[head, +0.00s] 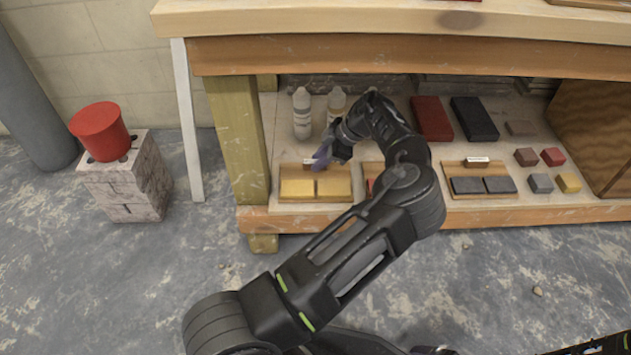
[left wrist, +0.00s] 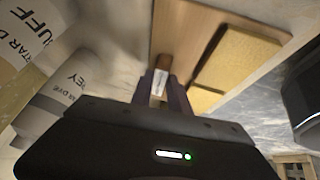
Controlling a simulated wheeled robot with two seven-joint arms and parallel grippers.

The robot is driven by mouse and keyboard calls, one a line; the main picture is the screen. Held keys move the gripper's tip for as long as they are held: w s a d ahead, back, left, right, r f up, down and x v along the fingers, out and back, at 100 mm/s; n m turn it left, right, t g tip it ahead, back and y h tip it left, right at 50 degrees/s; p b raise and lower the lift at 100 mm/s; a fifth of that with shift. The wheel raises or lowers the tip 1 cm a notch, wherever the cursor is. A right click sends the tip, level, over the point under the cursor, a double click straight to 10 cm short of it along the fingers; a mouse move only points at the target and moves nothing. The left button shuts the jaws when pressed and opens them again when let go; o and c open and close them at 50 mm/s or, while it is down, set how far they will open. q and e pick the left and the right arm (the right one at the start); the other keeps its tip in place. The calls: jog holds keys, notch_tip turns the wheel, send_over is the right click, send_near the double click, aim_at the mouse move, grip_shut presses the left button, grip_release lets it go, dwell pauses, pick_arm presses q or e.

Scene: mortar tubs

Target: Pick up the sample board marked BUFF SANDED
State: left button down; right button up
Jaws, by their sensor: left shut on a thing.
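A wooden sample board (head: 290,171) with two yellow-buff brick slips lies on the lower shelf at its left end. It also shows in the left wrist view (left wrist: 185,25). Its small upright wooden grip block (left wrist: 162,64) carries a white label, too small and blurred to read. My left gripper (head: 322,160) is at the back edge of this board. In the left wrist view my left gripper's purple fingers (left wrist: 163,97) are shut on the grip block, one on each side of the label. The board appears to rest flat on the shelf. My right gripper does not show.
Two white bottles (head: 302,114) stand behind the board; one label reads BUFF in the wrist view. Another board is partly hidden behind my arm. A dark-slip board (head: 482,193) and small coloured blocks lie farther right. The bench top (head: 400,18) overhangs the shelf.

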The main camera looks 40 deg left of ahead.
pick_arm(q)
jog(key=shift+r, duration=0.2)
dwell(0.5)
jog(key=shift+d+r+p, duration=0.15)
jog(key=shift+r+p, duration=0.35)
jog(key=shift+p, duration=0.25)
notch_tip(320, 180, up, 6)
jog(key=p, duration=0.3)
jog(key=shift+r, duration=0.2)
jog(key=d+p, duration=0.4)
jog(key=d, duration=1.5)
jog(key=shift+s+d+f, duration=0.3)
jog(key=shift+s+f, duration=0.1)
jog(key=shift+r+p, duration=0.1)
jog(key=shift+p, duration=0.2)
